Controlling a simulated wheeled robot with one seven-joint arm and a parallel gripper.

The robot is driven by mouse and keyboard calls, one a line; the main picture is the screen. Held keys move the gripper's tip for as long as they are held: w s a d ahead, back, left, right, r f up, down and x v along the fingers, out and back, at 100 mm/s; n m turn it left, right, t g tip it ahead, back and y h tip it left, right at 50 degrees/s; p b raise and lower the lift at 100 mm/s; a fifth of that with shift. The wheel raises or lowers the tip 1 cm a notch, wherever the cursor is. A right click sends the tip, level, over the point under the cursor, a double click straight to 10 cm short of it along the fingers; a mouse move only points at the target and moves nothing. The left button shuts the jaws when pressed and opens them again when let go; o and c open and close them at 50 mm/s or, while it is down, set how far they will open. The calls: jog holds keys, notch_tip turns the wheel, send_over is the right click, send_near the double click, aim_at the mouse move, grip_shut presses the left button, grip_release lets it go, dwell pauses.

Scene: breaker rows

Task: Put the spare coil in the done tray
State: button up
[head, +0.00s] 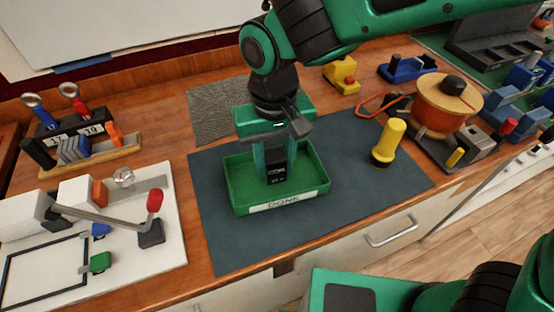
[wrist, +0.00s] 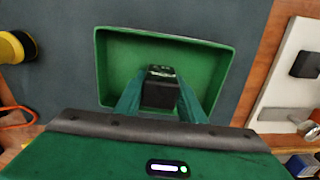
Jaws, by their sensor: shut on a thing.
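The done tray (head: 240,204) is a shallow green open tray with a white label on its front wall, lying on a dark mat. It also shows in the wrist view (wrist: 118,72). My gripper (head: 277,172) points down over the tray and is shut on a small black block, which I take to be the spare coil (head: 277,165). In the wrist view the coil (wrist: 160,90) sits between the two green fingers (wrist: 160,95), within the tray's outline. I cannot tell whether the coil touches the tray floor.
A yellow and black cylinder (head: 388,143) stands on the mat (head: 220,250) right of the tray. A reddish spool with a wooden top (head: 443,105) stands farther right. A white board with a red-tipped lever (head: 154,200) lies left. Bare mat surrounds the tray.

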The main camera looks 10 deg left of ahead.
aim_at(274, 155)
jog(key=shift+f, duration=0.15)
jog(key=o, duration=1.2)
jog(key=shift+f, duration=0.1)
notch_tip(274, 155, up, 12)
jog(key=shift+r, duration=0.15)
